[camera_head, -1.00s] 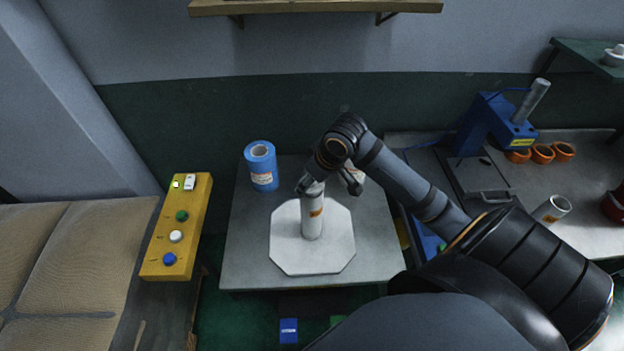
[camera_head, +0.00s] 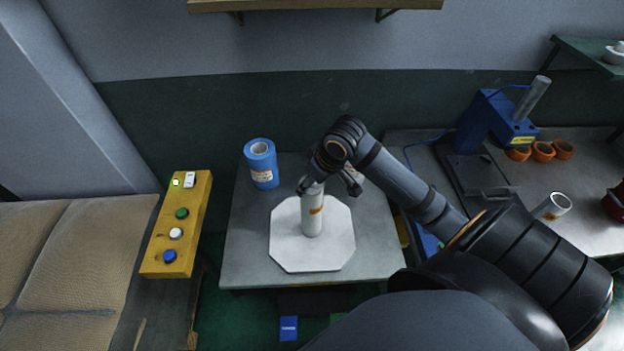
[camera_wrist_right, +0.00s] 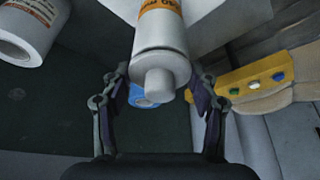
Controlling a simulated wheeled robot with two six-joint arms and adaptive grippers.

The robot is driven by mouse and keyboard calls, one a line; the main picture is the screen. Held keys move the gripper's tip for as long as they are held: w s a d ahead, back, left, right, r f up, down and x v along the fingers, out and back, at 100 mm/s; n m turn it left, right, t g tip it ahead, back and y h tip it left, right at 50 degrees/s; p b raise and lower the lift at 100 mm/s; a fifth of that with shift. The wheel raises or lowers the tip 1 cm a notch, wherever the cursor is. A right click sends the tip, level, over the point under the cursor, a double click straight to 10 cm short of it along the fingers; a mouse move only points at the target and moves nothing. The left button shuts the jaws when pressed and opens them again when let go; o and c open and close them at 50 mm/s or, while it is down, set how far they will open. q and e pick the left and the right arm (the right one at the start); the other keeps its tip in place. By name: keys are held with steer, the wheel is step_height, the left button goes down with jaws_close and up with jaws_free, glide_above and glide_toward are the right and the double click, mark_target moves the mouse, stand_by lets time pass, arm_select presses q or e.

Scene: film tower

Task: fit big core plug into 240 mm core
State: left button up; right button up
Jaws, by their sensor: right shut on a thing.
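The white core (camera_head: 312,222) with an orange label stands upright on a white octagonal plate (camera_head: 290,255) in the head view. My right gripper (camera_head: 327,184) is at its top. In the right wrist view the core (camera_wrist_right: 160,32) ends in a pale plug (camera_wrist_right: 159,84) with a wider rim and a round knob, in line with the core. The fingers of my right gripper (camera_wrist_right: 161,92) are shut on the plug from both sides. How deep the plug sits in the core cannot be told. My left gripper is not in view.
A blue roll (camera_head: 262,165) stands at the back left of the grey table (camera_head: 245,245). A white roll (camera_wrist_right: 28,28) stands behind my right gripper. A yellow button box (camera_head: 195,205) is left. A blue press (camera_head: 500,120) and another white tube (camera_head: 550,207) are right.

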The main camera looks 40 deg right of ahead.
steer(key=shift+f, duration=0.15)
stand_by(0.3)
steer(key=o, duration=1.2)
steer(key=v, duration=0.6)
steer(key=shift+d, duration=0.2)
steer(key=shift+s+a+r, duration=0.15)
steer(key=shift+s+r, duration=0.15)
steer(key=shift+r, duration=0.45)
